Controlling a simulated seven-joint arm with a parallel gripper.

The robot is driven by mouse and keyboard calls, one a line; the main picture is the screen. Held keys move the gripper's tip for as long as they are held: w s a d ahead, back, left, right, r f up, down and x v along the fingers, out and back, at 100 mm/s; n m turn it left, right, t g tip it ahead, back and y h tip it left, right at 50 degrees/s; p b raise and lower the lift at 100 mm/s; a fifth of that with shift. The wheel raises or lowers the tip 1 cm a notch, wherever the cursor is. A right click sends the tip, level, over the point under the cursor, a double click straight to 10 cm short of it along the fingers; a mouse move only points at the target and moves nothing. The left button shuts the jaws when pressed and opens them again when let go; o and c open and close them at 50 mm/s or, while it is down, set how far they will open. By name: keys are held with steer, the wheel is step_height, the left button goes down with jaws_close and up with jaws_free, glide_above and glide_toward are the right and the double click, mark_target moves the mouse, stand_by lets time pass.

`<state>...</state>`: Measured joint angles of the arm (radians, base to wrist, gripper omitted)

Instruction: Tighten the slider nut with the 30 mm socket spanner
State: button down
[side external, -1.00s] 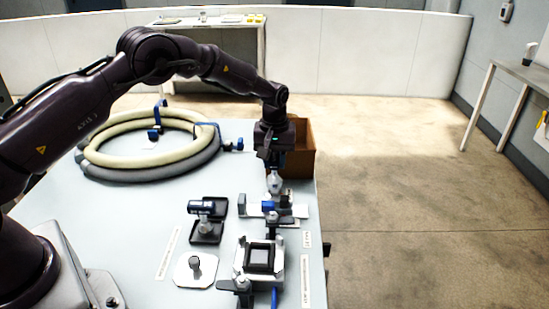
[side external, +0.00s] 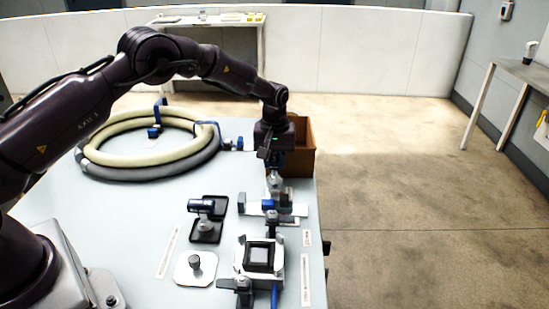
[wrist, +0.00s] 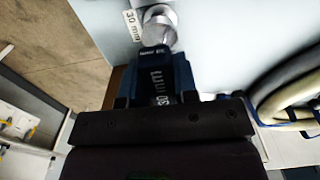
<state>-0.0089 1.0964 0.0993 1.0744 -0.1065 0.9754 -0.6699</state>
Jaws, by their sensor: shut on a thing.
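My gripper (side external: 275,150) is shut on the 30 mm socket spanner (side external: 276,162), a blue-bodied tool with a silver end. In the side view the spanner hangs just behind a blue and grey fixture (side external: 268,206) on a pale plate. The slider nut is too small to make out. I cannot tell whether the silver end touches anything.
A silver-framed block (side external: 258,258) and a white plate with a dark knob (side external: 195,265) stand nearer. A coiled hose (side external: 150,140) lies at the back left.

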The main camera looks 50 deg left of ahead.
steer(key=shift+f, duration=1.15)
stand_by(0.4)
steer(key=m, duration=0.3)
steer(key=shift+m, duration=0.3)
steer(key=shift+m, duration=1.8)
